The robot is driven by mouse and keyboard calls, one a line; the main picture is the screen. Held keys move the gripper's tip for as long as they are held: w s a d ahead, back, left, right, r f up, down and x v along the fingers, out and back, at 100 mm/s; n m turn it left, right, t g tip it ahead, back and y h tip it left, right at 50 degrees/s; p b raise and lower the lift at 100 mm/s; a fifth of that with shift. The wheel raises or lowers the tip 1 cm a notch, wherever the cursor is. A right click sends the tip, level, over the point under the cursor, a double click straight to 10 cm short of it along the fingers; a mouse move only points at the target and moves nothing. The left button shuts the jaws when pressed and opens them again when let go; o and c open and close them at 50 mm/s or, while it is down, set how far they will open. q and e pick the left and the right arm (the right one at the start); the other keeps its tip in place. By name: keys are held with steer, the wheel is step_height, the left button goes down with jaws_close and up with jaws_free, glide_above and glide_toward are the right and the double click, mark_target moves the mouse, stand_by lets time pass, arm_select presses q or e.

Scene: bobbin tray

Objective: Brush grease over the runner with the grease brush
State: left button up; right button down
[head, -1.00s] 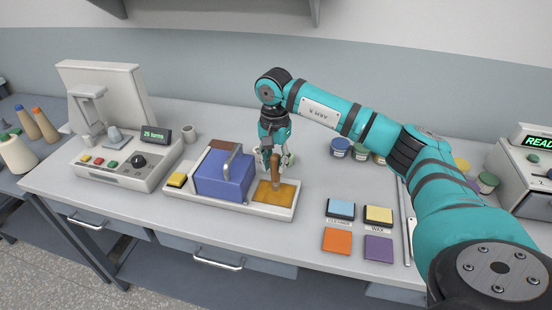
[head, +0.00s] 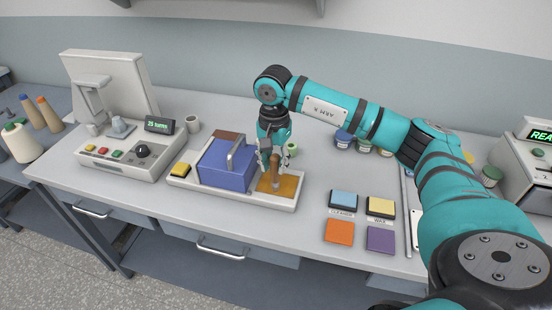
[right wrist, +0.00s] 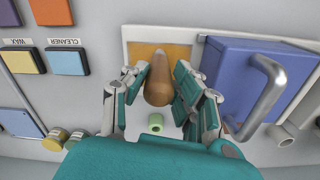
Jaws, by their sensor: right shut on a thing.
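The grease brush (head: 275,172), with a brown wooden handle, is upright in my right gripper (head: 272,160). In the right wrist view its rounded handle (right wrist: 158,82) is between the two closed fingers (right wrist: 160,88). Its lower end is over the amber strip (head: 290,186) at the right end of the cream tray (head: 235,200); I cannot tell whether bristles touch it. This amber strip appears to be the greased runner, and it also shows in the right wrist view (right wrist: 142,50). A blue block (head: 225,168) with a grey handle sits beside it on the tray. My left gripper is not in view.
A winding machine (head: 120,160) stands left of the tray. Blue, yellow, orange and purple pads (head: 380,238) lie to its right. Jars stand at the back, partly behind my arm. Bench front is clear.

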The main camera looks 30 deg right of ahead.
steer(key=shift+a, duration=0.1)
steer(key=shift+r+p, duration=1.3)
steer(key=shift+r, duration=1)
steer(key=shift+f, duration=0.1)
steer(key=s+a+f+n, duration=0.1)
steer(key=s+a+n, duration=1.1)
steer(key=s+a, duration=0.1)
steer(key=shift+s+f+n, duration=0.35)
steer(key=shift+s+n, duration=0.05)
steer(key=shift+s, duration=0.5)
